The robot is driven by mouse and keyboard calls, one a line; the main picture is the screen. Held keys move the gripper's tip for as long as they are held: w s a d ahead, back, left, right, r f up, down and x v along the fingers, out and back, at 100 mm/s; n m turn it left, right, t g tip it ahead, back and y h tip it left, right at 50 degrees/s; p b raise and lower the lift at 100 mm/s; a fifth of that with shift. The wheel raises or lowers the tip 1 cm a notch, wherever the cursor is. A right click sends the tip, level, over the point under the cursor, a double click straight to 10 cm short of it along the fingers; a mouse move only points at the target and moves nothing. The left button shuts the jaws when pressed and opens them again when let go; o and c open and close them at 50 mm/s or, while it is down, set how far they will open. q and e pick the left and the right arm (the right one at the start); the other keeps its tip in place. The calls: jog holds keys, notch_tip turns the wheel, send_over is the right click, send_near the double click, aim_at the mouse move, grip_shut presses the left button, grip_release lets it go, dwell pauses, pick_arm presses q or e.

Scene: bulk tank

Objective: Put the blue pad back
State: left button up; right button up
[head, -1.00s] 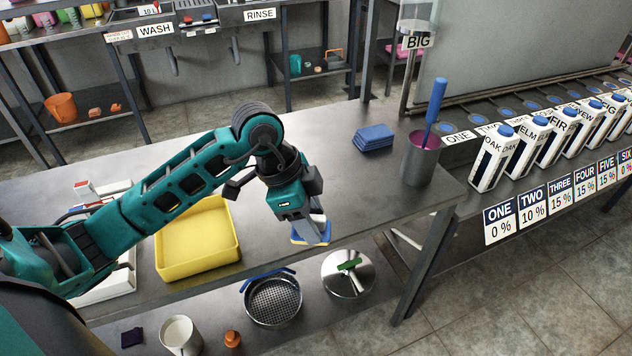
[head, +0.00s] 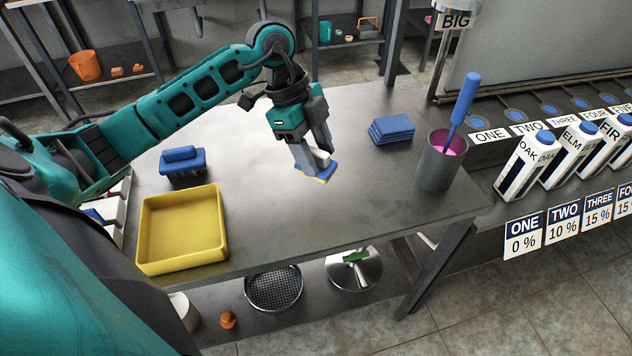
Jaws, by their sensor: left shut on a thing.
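My left gripper (head: 312,167) is shut on a blue pad (head: 313,174) with a yellow underside and something pale on top. The pad is held over the bare middle of the steel table (head: 290,215); the gap beneath it is hard to judge. The fingers partly hide the pad. A blue block on a dark holder (head: 183,167) stands left of the gripper, behind the yellow tray (head: 182,232). A stack of folded blue cloths (head: 392,129) lies to the right of the gripper. My right gripper is not in view.
A grey cup (head: 440,163) with pink contents and a blue-handled tool stands at the table's right end. Labelled cartons (head: 524,165) line the counter to the right. A sieve (head: 274,288) and a round metal lid (head: 353,268) are on the lower shelf.

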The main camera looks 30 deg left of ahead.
pick_arm(q)
notch_tip(320, 180, down, 8)
jog(key=shift+f+b, duration=0.1)
jog(key=shift+b, duration=0.3)
jog(key=o, duration=0.9)
jog(key=v, duration=1.2)
jog(key=shift+p, duration=0.4)
